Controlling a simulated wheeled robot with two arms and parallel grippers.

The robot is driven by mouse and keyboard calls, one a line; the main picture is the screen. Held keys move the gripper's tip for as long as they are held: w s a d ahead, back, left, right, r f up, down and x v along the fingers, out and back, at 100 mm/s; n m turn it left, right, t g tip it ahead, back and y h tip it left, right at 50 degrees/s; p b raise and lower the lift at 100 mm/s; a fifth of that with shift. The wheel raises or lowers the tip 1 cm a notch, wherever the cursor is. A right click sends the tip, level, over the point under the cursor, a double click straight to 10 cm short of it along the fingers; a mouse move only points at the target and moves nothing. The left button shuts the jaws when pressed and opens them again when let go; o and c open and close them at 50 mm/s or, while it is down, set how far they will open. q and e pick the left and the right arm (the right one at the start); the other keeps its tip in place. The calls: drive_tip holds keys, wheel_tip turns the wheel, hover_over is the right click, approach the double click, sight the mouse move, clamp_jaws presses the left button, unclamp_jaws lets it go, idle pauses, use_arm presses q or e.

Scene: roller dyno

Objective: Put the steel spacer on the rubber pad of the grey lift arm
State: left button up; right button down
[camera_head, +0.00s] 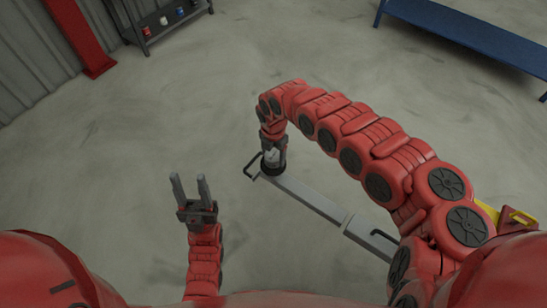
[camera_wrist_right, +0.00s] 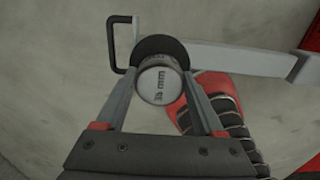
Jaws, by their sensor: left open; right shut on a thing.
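The steel spacer (camera_wrist_right: 160,84) is a silvery cylinder with "mm" lettering on its top face, between the fingers of my right gripper (camera_wrist_right: 160,95). My right gripper is shut on it, at the far end of the grey lift arm (camera_head: 312,199). The black round rubber pad (camera_wrist_right: 160,45) shows just behind and below the spacer; I cannot tell whether they touch. In the head view, the spacer (camera_head: 271,156) is small and partly hidden by my right gripper (camera_head: 272,152), over the pad (camera_head: 272,168). My left gripper (camera_head: 188,183) is open and empty, left of the lift arm.
A black handle (camera_head: 249,167) sticks out beside the pad. A yellow part (camera_head: 515,218) stands at the right, partly behind my right arm. A blue bench (camera_head: 470,32), a dark shelf (camera_head: 160,22) and a red post (camera_head: 80,38) stand far back. The floor between is clear.

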sight(273, 154)
drive_tip(key=shift+f, duration=0.65)
drive_tip(key=shift+f, duration=0.1)
unclamp_jaws()
wheel_tip(273, 154, up, 12)
drive_tip(key=p, duration=0.1)
